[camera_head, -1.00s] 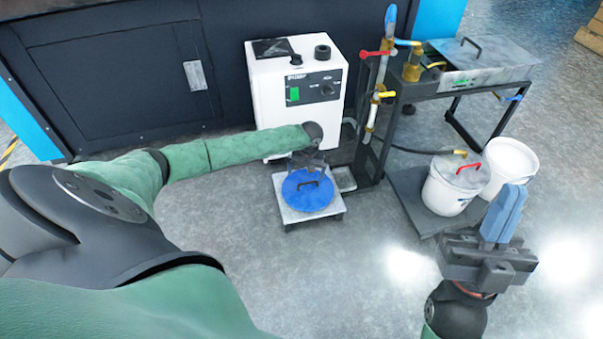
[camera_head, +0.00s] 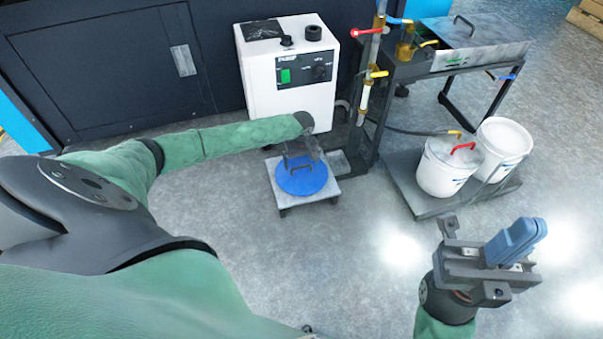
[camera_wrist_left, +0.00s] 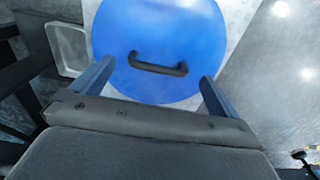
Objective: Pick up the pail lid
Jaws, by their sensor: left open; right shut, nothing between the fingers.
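A round blue lid (camera_head: 300,182) with a dark bar handle lies on a small low grey stand (camera_head: 330,190). In the left wrist view the blue lid (camera_wrist_left: 160,30) fills the upper middle, and its handle (camera_wrist_left: 158,67) lies crosswise between my fingers. My left gripper (camera_head: 303,150) is over the lid, open, with one finger to each side of the handle (camera_wrist_left: 153,76) and nothing held. How far the fingertips are above the lid is hard to tell. My right gripper (camera_head: 517,240) is shut and empty at the lower right, away from the lid.
A white machine (camera_head: 288,85) stands behind the lid. To the right is a pipe rack with valves (camera_head: 370,80). A white pail with a red-handled top (camera_head: 445,175) and another white pail (camera_head: 503,145) stand on a dark platform (camera_head: 405,185). The floor in front is clear.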

